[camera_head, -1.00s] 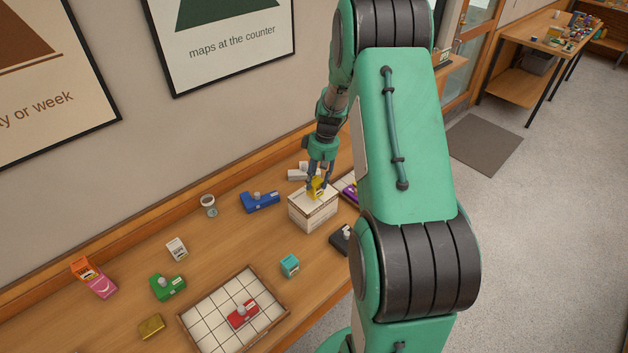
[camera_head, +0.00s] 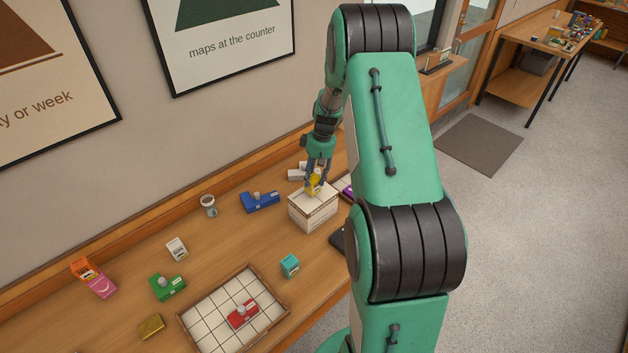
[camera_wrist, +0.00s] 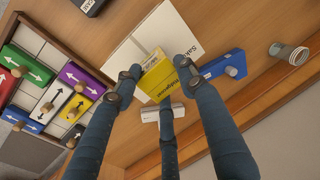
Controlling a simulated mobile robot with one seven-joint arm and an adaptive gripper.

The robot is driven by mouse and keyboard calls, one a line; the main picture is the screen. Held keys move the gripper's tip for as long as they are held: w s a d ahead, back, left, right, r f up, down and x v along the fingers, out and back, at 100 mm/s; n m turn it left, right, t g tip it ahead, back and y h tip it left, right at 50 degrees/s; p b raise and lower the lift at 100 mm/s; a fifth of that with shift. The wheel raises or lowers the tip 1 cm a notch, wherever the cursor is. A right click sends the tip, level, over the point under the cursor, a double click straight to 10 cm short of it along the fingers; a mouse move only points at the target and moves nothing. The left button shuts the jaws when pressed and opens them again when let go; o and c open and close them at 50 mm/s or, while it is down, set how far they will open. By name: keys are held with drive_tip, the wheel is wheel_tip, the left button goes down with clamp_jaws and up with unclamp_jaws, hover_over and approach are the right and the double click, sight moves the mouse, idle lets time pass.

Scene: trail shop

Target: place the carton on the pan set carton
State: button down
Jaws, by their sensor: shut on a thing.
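A small yellow carton (camera_head: 314,187) is gripped by my gripper (camera_head: 317,178), which points down. The wrist view shows the yellow carton (camera_wrist: 157,76) between its blue fingers (camera_wrist: 160,84), with dark print on its faces.
A blue block (camera_head: 260,202) and a cup (camera_head: 208,206) stand left of the box. A white block (camera_head: 297,172) is behind it. Several arrow blocks (camera_wrist: 82,79) are in another tray.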

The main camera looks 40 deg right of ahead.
drive_tip(key=shift+f, duration=0.65)
drive_tip(key=c, duration=1)
unclamp_jaws()
drive_tip(key=shift+f, duration=0.1)
drive_tip(key=r, duration=0.4)
drive_tip(key=d+r, duration=0.1)
drive_tip(key=r, duration=0.3)
drive_tip(key=s+r, duration=0.1)
drive_tip(key=r, duration=0.3)
drive_tip(key=shift+d, duration=0.35)
